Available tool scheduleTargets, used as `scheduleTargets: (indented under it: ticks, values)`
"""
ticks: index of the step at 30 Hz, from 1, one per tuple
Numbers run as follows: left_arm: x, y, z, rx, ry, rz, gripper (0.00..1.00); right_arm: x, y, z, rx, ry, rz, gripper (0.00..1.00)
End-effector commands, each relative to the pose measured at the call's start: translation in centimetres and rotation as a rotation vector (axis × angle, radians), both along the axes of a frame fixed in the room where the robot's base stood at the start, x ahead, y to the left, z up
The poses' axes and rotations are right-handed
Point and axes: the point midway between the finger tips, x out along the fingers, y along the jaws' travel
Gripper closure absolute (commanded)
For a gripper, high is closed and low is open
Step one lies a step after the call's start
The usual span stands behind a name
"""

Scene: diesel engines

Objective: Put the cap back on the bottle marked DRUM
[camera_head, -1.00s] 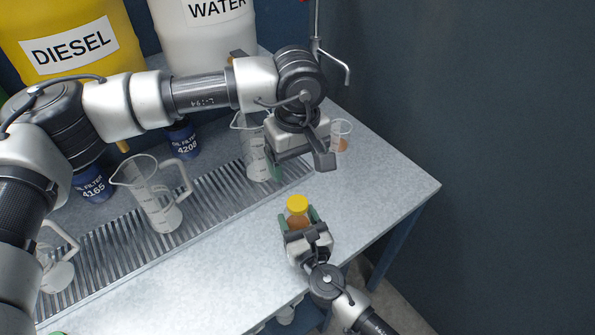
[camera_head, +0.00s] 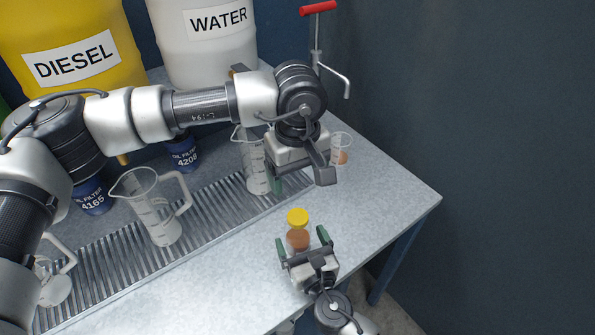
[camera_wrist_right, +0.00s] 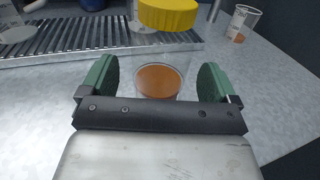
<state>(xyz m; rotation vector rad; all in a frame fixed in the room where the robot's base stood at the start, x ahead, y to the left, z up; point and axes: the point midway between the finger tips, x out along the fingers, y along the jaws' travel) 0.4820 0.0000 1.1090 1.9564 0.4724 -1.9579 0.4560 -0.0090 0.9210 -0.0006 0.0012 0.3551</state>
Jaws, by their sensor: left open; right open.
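A small clear bottle with brown liquid (camera_head: 298,239) stands on the bench. A yellow cap (camera_head: 298,217) sits at its top, with no clear tilt. In the right wrist view the cap (camera_wrist_right: 168,14) is above the clear walls and the brown liquid (camera_wrist_right: 158,81). I see no marking on this bottle. My right gripper (camera_head: 302,242) is open, its green fingers on either side of the bottle's near part, with gaps visible in the wrist view. My left gripper (camera_head: 301,181) is open and empty above the bench, beyond the bottle; its far finger is partly hidden.
A small beaker with brown liquid (camera_head: 341,150) stands behind my left gripper. Clear jugs (camera_head: 155,208) stand along the slotted drain (camera_head: 205,212). Oil filters (camera_head: 184,152) and drums (camera_head: 205,45) are behind. The bench right of the bottle is clear to its edge.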

Motion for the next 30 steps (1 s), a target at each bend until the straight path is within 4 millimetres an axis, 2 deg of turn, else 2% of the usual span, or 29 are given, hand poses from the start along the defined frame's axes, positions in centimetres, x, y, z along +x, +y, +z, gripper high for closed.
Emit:
scheduleTargets:
  ticks: [1, 6, 12, 17, 30]
  values:
    - [0.0, 0.0, -0.3, 0.000, 0.000, 0.000, 0.20, -1.2, -0.5, -0.3, -0.001, 0.003, 0.001, 0.10]
    - [0.0, 0.0, -1.0, 0.000, 0.000, 0.000, 0.20, -4.5, -1.7, -0.4, 0.000, 0.004, 0.001, 0.10]
    - [0.0, 0.0, -1.6, 0.000, 0.000, 0.000, 0.20, -7.1, -2.7, -0.2, -0.001, 0.002, -0.001, 0.10]
    - [0.0, 0.0, -1.7, 0.000, 0.000, 0.000, 0.20, -7.8, -2.9, -0.1, 0.000, 0.001, -0.001, 0.10]
    - [0.0, 0.0, -1.7, 0.000, 0.000, 0.000, 0.20, -7.8, -2.9, 0.0, 0.000, 0.001, -0.001, 0.10]
